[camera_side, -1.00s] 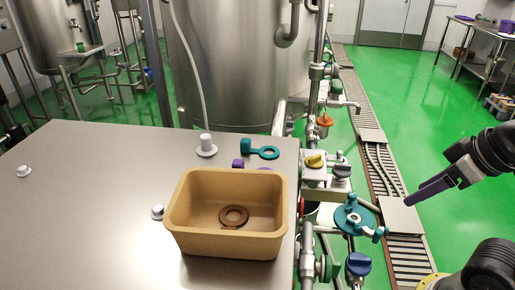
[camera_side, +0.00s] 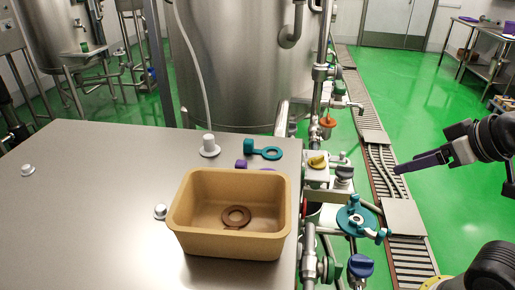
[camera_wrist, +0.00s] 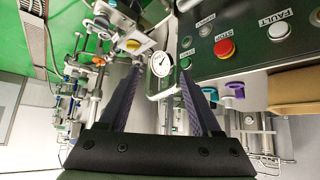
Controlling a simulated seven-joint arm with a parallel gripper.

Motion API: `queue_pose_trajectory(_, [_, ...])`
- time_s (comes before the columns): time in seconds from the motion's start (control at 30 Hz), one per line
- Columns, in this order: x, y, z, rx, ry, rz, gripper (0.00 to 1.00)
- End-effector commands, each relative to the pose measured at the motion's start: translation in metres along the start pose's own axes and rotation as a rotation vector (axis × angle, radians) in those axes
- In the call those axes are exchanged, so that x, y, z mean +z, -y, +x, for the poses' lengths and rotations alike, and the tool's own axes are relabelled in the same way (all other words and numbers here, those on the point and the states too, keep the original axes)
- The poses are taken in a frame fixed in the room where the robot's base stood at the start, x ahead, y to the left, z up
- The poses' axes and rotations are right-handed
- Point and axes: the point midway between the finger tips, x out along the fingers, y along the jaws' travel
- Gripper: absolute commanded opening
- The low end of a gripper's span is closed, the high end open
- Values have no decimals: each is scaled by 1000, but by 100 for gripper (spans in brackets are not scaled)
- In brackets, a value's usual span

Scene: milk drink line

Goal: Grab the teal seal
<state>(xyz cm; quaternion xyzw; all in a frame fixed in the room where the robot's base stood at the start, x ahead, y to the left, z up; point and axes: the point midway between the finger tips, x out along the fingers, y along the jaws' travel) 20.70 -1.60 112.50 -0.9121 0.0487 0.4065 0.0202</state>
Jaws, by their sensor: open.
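The teal seal (camera_side: 264,151), a flat ring with a tab and a small block-like end, lies on the steel table behind the tan bin, near the table's right edge. It seems to show in the wrist view (camera_wrist: 236,88), right of the fingers. A purple seal (camera_side: 241,163) lies just in front of it, mostly hidden by the bin; purple also shows in the wrist view (camera_wrist: 210,94). My gripper (camera_side: 398,169) is well to the right of the table, above the floor drain. In the wrist view its fingers (camera_wrist: 160,74) are apart and empty.
The tan bin (camera_side: 184,238) holds a brown ring (camera_side: 236,216). Pipes and valves, including a teal valve (camera_side: 357,219) and a blue knob (camera_side: 360,265), stand between my gripper and the table. A white knob (camera_side: 209,146) stands left of the teal seal. The table's left side is mostly clear.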

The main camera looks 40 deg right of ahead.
Motion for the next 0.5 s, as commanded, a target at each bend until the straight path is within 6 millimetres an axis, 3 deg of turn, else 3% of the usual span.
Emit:
queue_pose_trajectory(0.1, [-64, -8, -2, 41, -236, -15, 65])
queue_pose_trajectory(0.17, [-95, -7, -3, 43, -346, -38, 65])
queue_pose_trajectory(0.3, [-158, 11, -5, -14, -561, -132, 65])
queue_pose_trajectory(0.4, [-189, 36, -1, -109, -663, -222, 65])
queue_pose_trajectory(0.5, [-205, 66, 10, -247, -712, -322, 65])
